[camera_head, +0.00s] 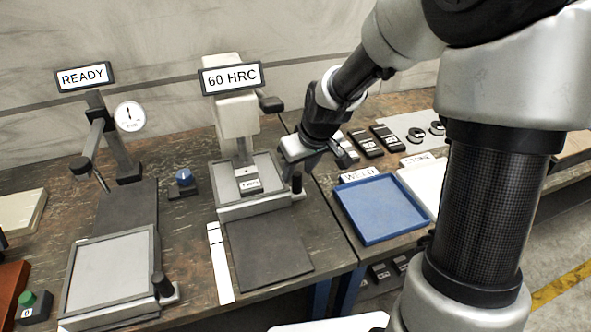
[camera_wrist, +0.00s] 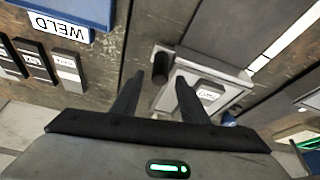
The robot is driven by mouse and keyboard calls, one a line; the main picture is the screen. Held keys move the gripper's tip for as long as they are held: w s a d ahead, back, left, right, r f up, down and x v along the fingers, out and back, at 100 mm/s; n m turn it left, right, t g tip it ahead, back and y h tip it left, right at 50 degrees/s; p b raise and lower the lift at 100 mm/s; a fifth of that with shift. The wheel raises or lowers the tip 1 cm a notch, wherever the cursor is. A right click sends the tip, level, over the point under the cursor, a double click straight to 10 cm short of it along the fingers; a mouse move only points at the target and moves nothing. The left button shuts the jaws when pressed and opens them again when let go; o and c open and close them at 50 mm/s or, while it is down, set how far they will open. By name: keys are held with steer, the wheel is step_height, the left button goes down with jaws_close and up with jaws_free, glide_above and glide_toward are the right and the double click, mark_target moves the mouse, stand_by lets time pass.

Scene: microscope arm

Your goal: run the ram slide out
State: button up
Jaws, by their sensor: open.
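The slide under the 60 HRC tester (camera_head: 236,110) is a grey framed tray (camera_head: 228,213) holding a small labelled block (camera_head: 249,185). It sits back beneath the tester's head, with a bare dark plate (camera_head: 268,250) in front. A black upright knob (camera_head: 297,184) stands on a bracket at its right; the knob also shows in the wrist view (camera_wrist: 160,68). My gripper (camera_head: 308,168) is open beside the knob. In the wrist view, the two fingertips (camera_wrist: 156,82) lie either side of the knob, apart from it; their exact height is unclear.
A READY station (camera_head: 84,76) at left has its own tray (camera_head: 110,268) and black knob (camera_head: 163,285). A blue WELD tray (camera_head: 382,208) and several dark labelled blocks lie right. A blue-knobbed box (camera_head: 184,182) stands between stations. The dark plate is clear.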

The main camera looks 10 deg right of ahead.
steer(key=shift+x, duration=1.1)
jaws_close()
